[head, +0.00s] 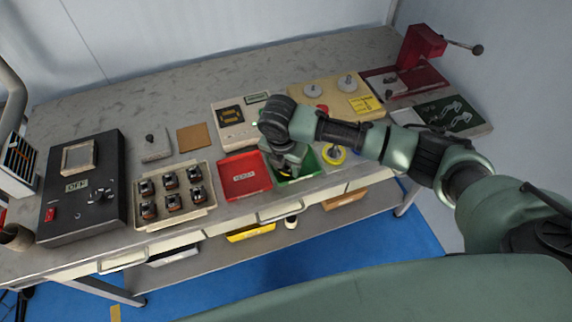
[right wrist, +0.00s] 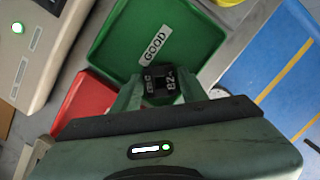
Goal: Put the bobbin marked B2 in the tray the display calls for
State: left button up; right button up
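My right gripper (right wrist: 161,88) has its two fingers on either side of a small dark bobbin (right wrist: 162,84) with "B2" on its face, and they appear to press on it. The bobbin is over the near part of a green tray (right wrist: 115,40) labelled "GOOD". In the head view my right gripper (head: 288,168) covers much of the green tray (head: 309,164), and the bobbin is mostly hidden. A red tray (head: 236,183) sits just left of it. A beige unit with a dark display (head: 230,114) stands behind; its amber characters are too small to read. My left gripper is not in view.
A beige rack (head: 207,212) with several dark bobbins stands left of the red tray, and a black control box (head: 85,180) further left. A yellow spool (head: 334,155) is right of the green tray. A red press (head: 421,46) stands at the back right.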

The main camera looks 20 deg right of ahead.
notch_tip(320, 180, up, 12)
jog(key=s+a+b, duration=0.1)
jog(key=shift+s+a, duration=0.15)
jog(key=shift+a, duration=0.05)
dwell(0.3)
jog(key=shift+r, duration=0.1)
dwell(1.1)
